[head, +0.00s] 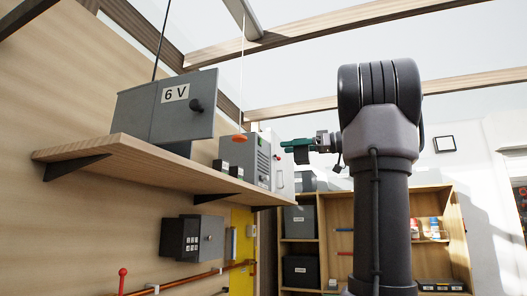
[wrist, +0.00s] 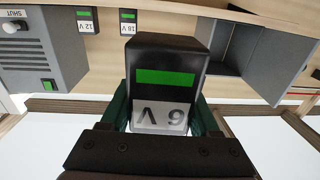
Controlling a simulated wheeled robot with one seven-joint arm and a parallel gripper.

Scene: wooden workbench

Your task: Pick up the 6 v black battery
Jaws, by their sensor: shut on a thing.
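The 6 V black battery (wrist: 166,58) is a dark block with a green stripe and a white 6 V label, upside down in the wrist view. My gripper (wrist: 164,112) is shut on it, with green fingers on both sides of its label end. In the head view my gripper (head: 296,146) is in the air to the right of the shelf end. The battery is hard to make out there among the dark parts. The 12 V battery (wrist: 87,21) and 18 V battery (wrist: 128,20) stand on the shelf, apart from the held one.
A wooden wall shelf (head: 120,152) carries a grey box (head: 150,115) labelled 6 V and a grey cabinet (head: 261,160). A bookcase (head: 343,212) stands behind. Open air surrounds my gripper.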

